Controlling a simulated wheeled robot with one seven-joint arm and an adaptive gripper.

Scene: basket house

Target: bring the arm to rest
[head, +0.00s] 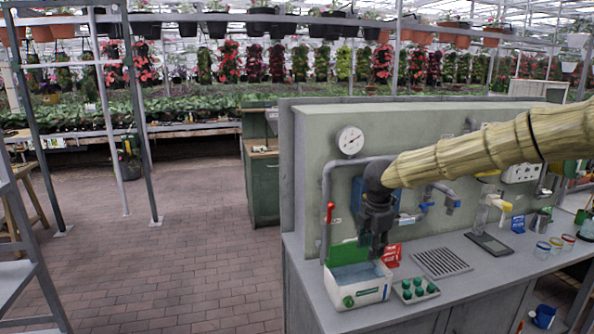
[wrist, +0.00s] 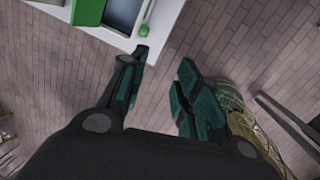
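My gripper (head: 378,250) hangs from my arm, pointing down in front of the grey panel in the head view. It is over the back of a white and green box (head: 372,294) on the counter. In the wrist view the two fingers of my gripper (wrist: 163,58) stand apart. Only brick floor shows between them, and nothing is held. A corner of the white box, with green parts, shows at the top of the wrist view (wrist: 96,37).
The grey counter (head: 455,285) holds a tray of green-topped items (head: 416,290), a red packet (head: 391,256) and a drain grate (head: 441,262). The upright panel (head: 310,170) with gauge (head: 351,140) and pipes stands close behind my gripper. Brick floor (head: 170,250) is open at left.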

